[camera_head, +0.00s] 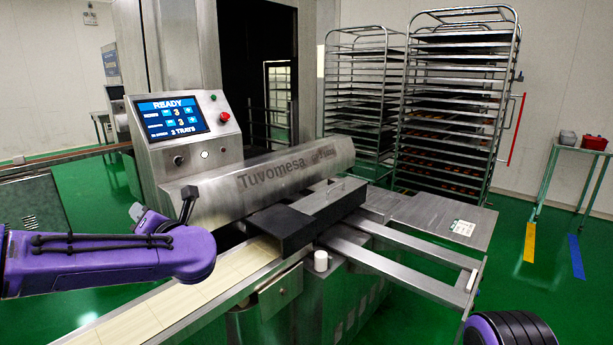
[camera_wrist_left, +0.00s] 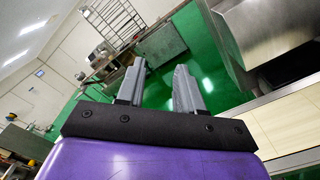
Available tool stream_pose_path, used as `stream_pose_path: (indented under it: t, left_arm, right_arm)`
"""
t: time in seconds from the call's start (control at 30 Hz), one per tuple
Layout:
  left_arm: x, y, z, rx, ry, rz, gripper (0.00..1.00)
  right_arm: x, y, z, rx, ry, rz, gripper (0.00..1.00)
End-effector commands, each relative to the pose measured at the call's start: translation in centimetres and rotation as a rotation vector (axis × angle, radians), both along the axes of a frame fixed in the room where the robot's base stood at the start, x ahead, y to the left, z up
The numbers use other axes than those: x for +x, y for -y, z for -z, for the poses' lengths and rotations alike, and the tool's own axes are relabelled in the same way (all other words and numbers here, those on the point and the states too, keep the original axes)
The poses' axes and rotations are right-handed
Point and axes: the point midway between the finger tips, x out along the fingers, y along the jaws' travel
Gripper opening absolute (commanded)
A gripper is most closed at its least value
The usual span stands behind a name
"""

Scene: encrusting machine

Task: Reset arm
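My left arm comes in from the left in the head view, purple with black cables, in front of the encrusting machine (camera_head: 290,172). My left gripper (camera_head: 163,208) is small and partly hidden by the arm there, near the machine's control panel. In the left wrist view, the two grey fingers of my left gripper (camera_wrist_left: 159,78) stand apart with nothing between them. A purple and black part of my right arm shows at the bottom right of the head view. My right gripper is out of view.
The control panel screen (camera_head: 172,116) reads READY. A pale conveyor belt (camera_head: 190,300) runs below my left arm. Two tray racks (camera_head: 455,110) stand at the back. A side table (camera_head: 580,150) holds a red and a grey container.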

Motion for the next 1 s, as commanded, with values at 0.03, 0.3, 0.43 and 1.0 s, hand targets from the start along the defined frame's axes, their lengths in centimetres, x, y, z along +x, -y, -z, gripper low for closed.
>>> stream_pose_path:
  t: [0.03, 0.3, 0.43, 1.0]
  left_arm:
    - [0.1, 0.1, 0.0, 0.016, -0.017, 0.006, 0.36]
    - [1.0, 3.0, 2.7, 0.279, -0.257, 0.193, 0.36]
    - [0.9, 4.3, 5.9, 0.400, -0.377, 0.276, 0.36]
    - [-14.8, 8.4, 37.1, 1.040, -1.296, 0.952, 0.36]
  right_arm:
    - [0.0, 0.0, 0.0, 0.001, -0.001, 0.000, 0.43]
    - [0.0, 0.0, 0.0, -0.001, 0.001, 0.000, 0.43]
    - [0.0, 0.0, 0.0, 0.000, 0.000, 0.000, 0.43]
    - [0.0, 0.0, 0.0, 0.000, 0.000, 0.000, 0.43]
